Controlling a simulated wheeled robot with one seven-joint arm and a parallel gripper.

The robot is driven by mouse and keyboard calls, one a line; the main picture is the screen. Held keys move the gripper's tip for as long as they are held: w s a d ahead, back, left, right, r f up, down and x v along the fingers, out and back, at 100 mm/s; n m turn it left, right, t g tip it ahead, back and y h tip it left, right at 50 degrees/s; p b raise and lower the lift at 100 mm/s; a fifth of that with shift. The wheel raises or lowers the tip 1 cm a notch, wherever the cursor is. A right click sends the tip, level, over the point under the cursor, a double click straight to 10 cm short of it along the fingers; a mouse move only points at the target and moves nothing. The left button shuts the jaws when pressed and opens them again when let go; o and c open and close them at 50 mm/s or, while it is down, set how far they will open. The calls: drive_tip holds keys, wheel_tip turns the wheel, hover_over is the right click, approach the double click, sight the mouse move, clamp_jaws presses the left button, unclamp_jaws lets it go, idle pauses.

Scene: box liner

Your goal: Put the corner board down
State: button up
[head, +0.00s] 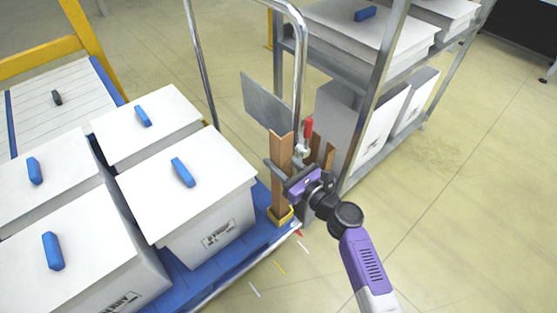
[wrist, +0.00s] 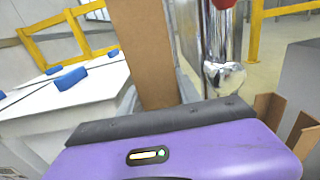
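The corner board (head: 281,160) is a tall brown strip, upright at the near right corner of the blue cart. Its lower end is at a small yellow holder (head: 287,219); I cannot tell if it bears its weight there. My gripper (head: 280,172), purple and black, reaches it from the right at mid-height, with a finger on each side, and appears closed on it. In the wrist view the board (wrist: 145,50) rises upright between the grey fingers, its lower part hidden by the gripper body.
White lidded boxes (head: 205,160) with blue handles fill the blue cart (head: 200,284). A chrome handle bar (head: 302,70) and a red-handled clamp (head: 308,128) stand close behind my gripper. More brown boards (head: 328,158) stand by the metal shelf (head: 372,90). Floor at right is clear.

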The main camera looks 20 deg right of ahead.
drive_tip(key=o, duration=0.4)
drive_tip(key=shift+r, duration=0.25)
drive_tip(key=p+v, duration=0.2)
drive_tip(key=v, duration=1)
